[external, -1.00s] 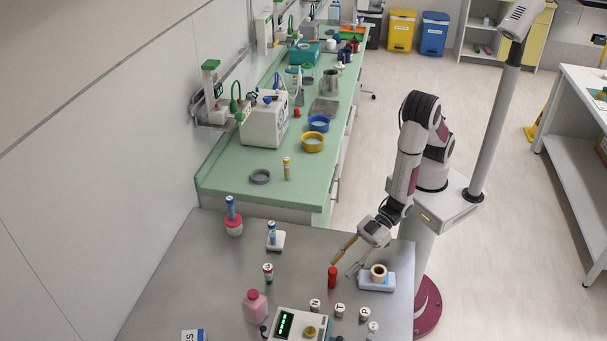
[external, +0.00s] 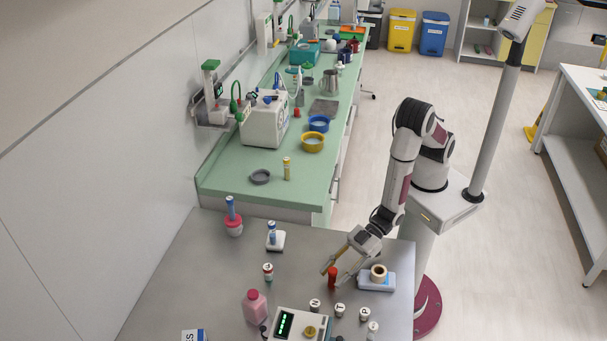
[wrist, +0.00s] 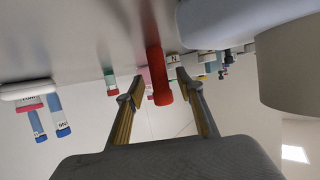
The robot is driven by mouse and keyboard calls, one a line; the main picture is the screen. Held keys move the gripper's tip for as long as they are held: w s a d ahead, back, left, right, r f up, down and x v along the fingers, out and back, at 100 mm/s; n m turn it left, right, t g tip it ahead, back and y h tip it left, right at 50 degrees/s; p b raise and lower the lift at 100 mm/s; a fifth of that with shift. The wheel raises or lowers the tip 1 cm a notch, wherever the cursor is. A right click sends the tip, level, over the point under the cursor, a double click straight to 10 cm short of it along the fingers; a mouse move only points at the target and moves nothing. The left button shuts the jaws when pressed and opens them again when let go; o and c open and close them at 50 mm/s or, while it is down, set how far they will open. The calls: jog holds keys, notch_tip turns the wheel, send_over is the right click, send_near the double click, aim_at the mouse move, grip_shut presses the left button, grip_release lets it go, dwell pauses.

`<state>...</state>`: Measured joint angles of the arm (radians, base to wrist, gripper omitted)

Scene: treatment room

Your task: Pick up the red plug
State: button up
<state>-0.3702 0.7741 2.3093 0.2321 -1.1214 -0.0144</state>
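The red plug (external: 332,277) stands upright on the grey metal table (external: 200,290), left of the tape roll on its pale blue block. My gripper (external: 332,275) is low over the table at the plug, its fingers apart. In the wrist view the red plug (wrist: 158,75) lies between the two open fingers of my gripper (wrist: 155,85), with visible space on both sides. I see no finger touching it.
The tape roll (external: 378,271) on its pale blue block (external: 376,282) is close on the right. Several small lettered caps (external: 340,309) stand in front. A pink bottle (external: 254,306) and a device with a green display (external: 300,325) stand front left.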

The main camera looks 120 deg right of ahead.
jog(key=shift+w+a+f, duration=0.1)
jog(key=shift+w+f, duration=0.1)
jog(key=shift+w, duration=0.4)
jog(key=c, duration=0.8)
